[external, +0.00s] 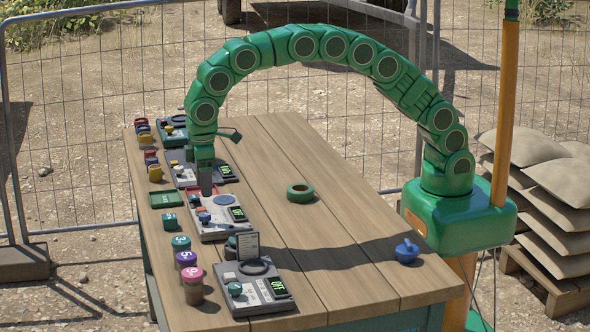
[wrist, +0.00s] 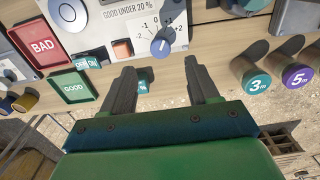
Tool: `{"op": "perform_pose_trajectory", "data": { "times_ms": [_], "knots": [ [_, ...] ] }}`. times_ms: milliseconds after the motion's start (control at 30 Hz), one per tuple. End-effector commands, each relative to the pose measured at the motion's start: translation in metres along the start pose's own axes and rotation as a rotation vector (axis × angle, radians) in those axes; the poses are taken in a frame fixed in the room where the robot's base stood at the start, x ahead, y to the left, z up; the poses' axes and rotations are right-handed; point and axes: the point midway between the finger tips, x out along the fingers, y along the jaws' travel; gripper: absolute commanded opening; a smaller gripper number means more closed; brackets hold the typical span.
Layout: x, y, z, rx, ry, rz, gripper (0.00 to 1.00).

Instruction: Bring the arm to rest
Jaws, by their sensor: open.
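My green segmented arm arches from its base at the table's right side over to the left. My gripper (external: 206,190) points down over the row of devices along the table's left edge. In the wrist view my gripper (wrist: 163,73) has its two dark fingers apart, and nothing is held between them. A small teal block (wrist: 144,86) shows behind and beside the left finger, near the grey panel. The panel's blue knob (wrist: 160,48) lies beyond the fingertips. The exact gap from fingertips to the panel is unclear.
Grey metering devices (external: 220,228) and coloured numbered jars (external: 187,260) line the table's left side. A red BAD tray (wrist: 41,47) and green GOOD tray (wrist: 75,93) are close to my gripper. A green ring (external: 300,193) and blue object (external: 406,251) lie on otherwise open planks.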

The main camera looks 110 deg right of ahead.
Motion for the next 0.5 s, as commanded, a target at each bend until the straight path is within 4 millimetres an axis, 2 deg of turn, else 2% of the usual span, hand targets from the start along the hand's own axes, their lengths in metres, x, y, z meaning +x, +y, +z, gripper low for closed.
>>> {"op": "perform_pose_trajectory", "data": {
  "times_ms": [167,500],
  "knots": [
    [-0.012,0.003,0.012,0.001,0.000,0.001,0.60],
    [-0.052,0.016,0.074,0.007,-0.022,0.006,0.60]
  ]
}}
